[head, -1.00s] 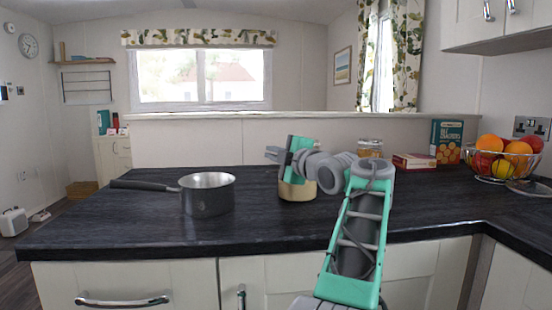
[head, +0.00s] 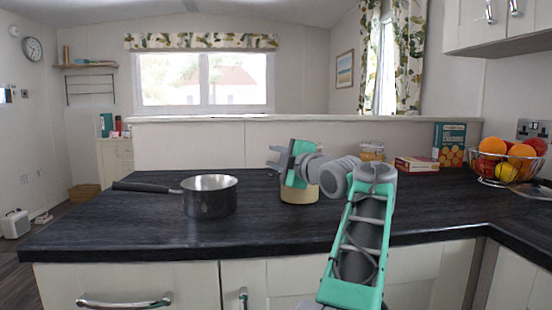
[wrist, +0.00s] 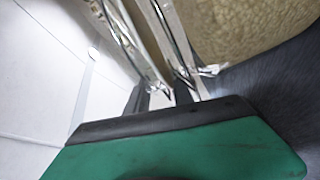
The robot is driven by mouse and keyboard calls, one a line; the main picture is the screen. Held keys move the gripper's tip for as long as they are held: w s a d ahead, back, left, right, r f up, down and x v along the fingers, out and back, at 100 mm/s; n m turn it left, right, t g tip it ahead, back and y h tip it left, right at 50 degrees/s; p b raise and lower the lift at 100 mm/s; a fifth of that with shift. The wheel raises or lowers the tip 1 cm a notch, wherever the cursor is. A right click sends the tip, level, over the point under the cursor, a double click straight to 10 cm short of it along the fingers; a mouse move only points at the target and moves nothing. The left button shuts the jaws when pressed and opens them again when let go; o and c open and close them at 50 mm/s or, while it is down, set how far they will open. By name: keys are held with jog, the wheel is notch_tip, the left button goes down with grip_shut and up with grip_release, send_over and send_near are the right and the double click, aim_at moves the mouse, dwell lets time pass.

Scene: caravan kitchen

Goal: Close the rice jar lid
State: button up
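The rice jar (head: 299,194) is a squat beige-filled jar on the dark worktop (head: 120,230), in the middle of the head view. My gripper (head: 275,156) is at its top, and my green and grey wrist hides the upper part of the jar and its lid. In the wrist view the jar's beige side (wrist: 255,28) fills the upper right, with wire clasp parts and pale rims (wrist: 178,40) beside it. A green and black part of my gripper fills the bottom. Whether the fingers touch the lid, and how far the lid stands open, I cannot tell.
A dark saucepan (head: 210,203) stands left of the jar, its handle pointing left. Behind my arm is another jar (head: 371,152). A red and white box (head: 416,164), a green box (head: 449,145) and a wire fruit bowl (head: 508,180) stand to the right. The front left worktop is clear.

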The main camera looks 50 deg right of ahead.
jog(key=v, duration=0.7)
jog(key=shift+s+p, duration=0.4)
jog(key=shift+a, duration=0.1)
